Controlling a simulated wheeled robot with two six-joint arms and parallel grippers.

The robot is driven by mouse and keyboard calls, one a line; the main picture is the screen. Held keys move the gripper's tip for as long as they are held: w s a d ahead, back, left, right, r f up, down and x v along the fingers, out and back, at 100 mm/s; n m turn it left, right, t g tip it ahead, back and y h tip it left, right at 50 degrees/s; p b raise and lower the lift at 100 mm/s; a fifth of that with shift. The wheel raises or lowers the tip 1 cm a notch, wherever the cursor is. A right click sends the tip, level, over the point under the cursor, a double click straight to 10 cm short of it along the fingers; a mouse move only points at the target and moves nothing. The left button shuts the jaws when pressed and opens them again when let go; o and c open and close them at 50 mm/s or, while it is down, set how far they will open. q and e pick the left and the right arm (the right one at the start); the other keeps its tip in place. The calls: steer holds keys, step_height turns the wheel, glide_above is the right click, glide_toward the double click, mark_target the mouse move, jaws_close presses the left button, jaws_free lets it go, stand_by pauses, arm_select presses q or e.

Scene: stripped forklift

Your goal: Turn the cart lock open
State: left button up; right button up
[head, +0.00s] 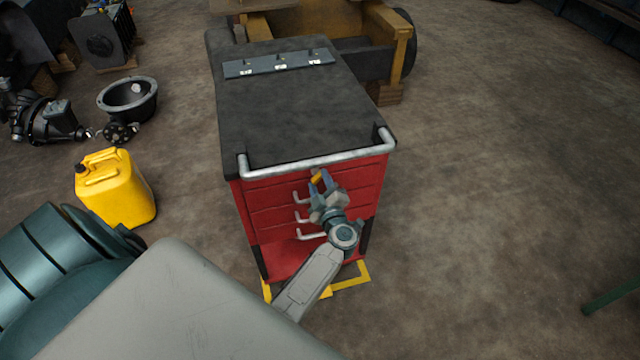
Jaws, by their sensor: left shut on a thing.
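The red cart (268,215) stands in the middle of the head view, with a black top and silver drawer handles. The cart lock, a small yellow piece (316,178), sits at the upper drawer front, just under the silver push bar (315,163). My left gripper (321,181) is at the cart's front with its blue fingertips shut on the yellow lock. The fingers and wrist hide part of the lock and some of the drawer fronts, so its exact angle is hard to tell. My right gripper is not in view.
A yellow jerrycan (130,195) stands on the floor left of the cart. Machine parts and a dark round housing (128,97) lie farther left. The stripped forklift (345,35) is behind the cart. The floor to the right is mostly clear, with a green bar (612,296) at the edge.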

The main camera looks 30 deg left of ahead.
arm_select(q)
steer(key=n+b, duration=0.1)
steer(key=n, duration=0.4)
steer(key=shift+f+b, duration=0.1)
steer(key=shift+b, duration=0.2)
steer(key=shift+n+b, duration=0.45)
steer(key=shift+n, duration=0.75)
steer(key=o, duration=1)
